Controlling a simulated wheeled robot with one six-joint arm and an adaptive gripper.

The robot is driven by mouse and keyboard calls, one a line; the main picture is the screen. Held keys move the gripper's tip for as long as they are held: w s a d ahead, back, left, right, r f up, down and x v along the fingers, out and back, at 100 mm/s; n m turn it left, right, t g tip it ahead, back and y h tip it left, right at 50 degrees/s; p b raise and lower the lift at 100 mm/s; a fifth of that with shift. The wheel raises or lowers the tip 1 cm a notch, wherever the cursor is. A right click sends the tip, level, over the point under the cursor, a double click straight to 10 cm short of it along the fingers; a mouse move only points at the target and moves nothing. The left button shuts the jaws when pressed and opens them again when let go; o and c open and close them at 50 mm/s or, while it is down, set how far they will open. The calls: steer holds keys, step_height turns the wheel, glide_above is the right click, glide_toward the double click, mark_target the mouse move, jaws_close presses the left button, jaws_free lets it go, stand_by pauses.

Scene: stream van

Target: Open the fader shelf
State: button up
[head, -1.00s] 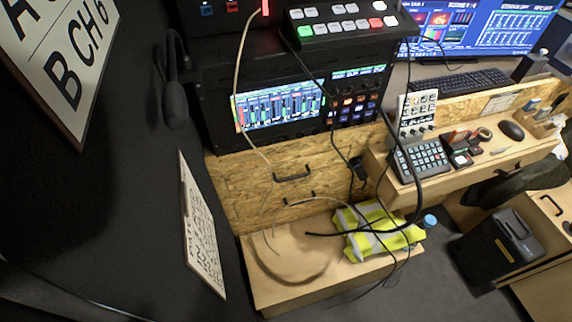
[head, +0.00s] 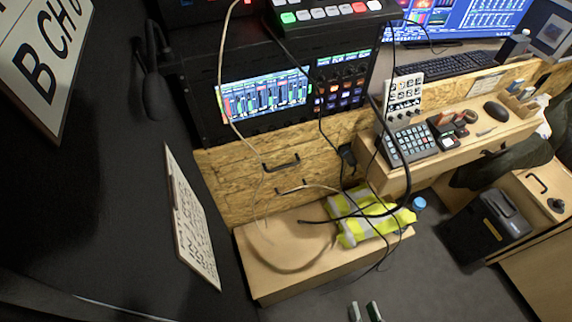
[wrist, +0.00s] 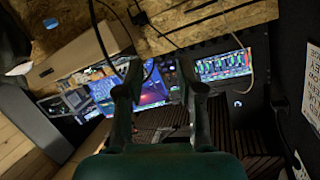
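Two chipboard fronts with black handles sit below the audio rack; the upper handle (head: 281,163) and the lower handle (head: 290,187) are both visible. No label shows which front is the fader shelf. The upper front (head: 235,165) looks flush. A pale wooden box or drawer (head: 300,285) juts out below them. My gripper (head: 365,311) shows only as two fingertips at the bottom edge of the head view, apart from the handles. In the wrist view my gripper (wrist: 160,85) is open, with nothing between its fingers.
A yellow vest (head: 365,215) and loose cables lie on the jutting box. Cables hang in front of the fronts. A desk ledge (head: 470,150) with a keypad stands to the right, a black case (head: 487,228) below it. A sign (head: 192,215) is at left. Grey floor is clear at bottom centre.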

steer(key=w+a+f+m, duration=0.1)
steer(key=w+f+m, duration=0.2)
steer(key=w, duration=0.6)
steer(key=m+y, duration=0.3)
steer(key=m, duration=0.5)
glide_toward(287, 165)
steer(key=x, duration=1)
steer(key=shift+f, duration=0.35)
jaws_close()
